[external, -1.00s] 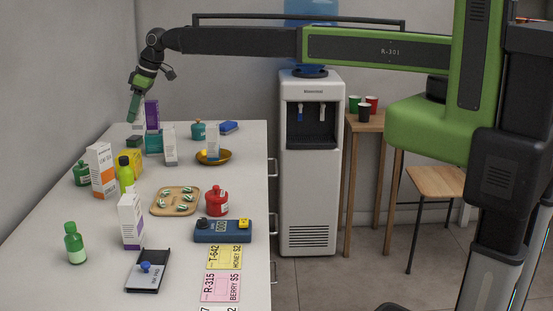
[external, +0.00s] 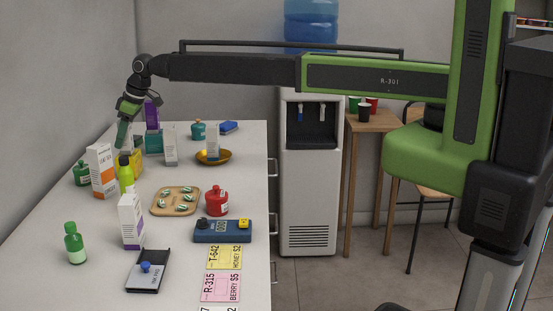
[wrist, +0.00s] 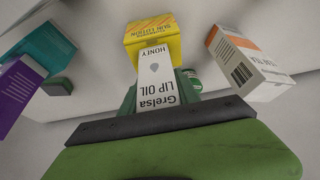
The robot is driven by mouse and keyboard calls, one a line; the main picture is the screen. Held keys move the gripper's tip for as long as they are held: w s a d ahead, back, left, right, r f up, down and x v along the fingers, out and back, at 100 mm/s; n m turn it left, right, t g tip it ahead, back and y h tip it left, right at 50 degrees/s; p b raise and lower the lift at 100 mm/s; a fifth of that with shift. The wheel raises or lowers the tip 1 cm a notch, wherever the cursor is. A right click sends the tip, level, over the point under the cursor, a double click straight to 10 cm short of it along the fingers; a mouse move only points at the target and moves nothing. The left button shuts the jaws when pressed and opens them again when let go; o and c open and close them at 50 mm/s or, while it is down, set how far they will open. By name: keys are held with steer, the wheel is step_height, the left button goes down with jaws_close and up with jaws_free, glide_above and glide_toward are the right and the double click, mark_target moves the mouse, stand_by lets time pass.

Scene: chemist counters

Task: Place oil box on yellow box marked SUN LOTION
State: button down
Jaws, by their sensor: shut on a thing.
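The oil box, a white Grelsa Lip Oil Honey box (wrist: 155,80), is held between the green fingers of my gripper (external: 122,138) in the wrist view. In the external view it is hardly visible. The yellow SUN LOTION box (wrist: 152,38) lies just beyond the oil box's far end in the wrist view, its lower part covered by it. In the external view the yellow box (external: 137,161) stands behind a lime bottle, partly hidden. My gripper is above and slightly left of it. I cannot tell whether the two boxes touch.
An orange-and-white box (external: 102,171), a lime bottle (external: 126,176) and a green bottle (external: 82,173) crowd the near side. A purple box (external: 152,114), teal box (external: 154,142) and white box (external: 170,145) stand behind.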

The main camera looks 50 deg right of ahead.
steer(key=shift+f, duration=0.2)
steer(key=c, duration=0.9)
jaws_free()
steer(key=shift+r, duration=0.1)
steer(key=p+v, duration=1.1)
steer(key=v, duration=0.1)
steer(key=shift+r, duration=0.15)
steer(key=s+d+f+m+g+h, duration=0.15)
steer(key=s+d, duration=0.35)
steer(key=d, duration=0.8)
steer(key=s+d+m, duration=0.3)
steer(key=s+d, duration=0.2)
steer(key=d, duration=0.7)
steer(key=s+d+m, duration=0.1)
steer(key=s+d, duration=0.4)
steer(key=d, duration=0.1)
steer(key=s+d+m+g+h, duration=0.1)
steer(key=s+d+m, duration=0.1)
steer(key=s+d, duration=0.4)
steer(key=s+d+m, duration=0.1)
steer(key=s+d, duration=0.4)
steer(key=d, duration=0.2)
steer(key=shift+s+f+m+g+h, duration=0.2)
steer(key=shift+s+m+g+h, duration=0.05)
steer(key=shift+g+h, duration=0.1)
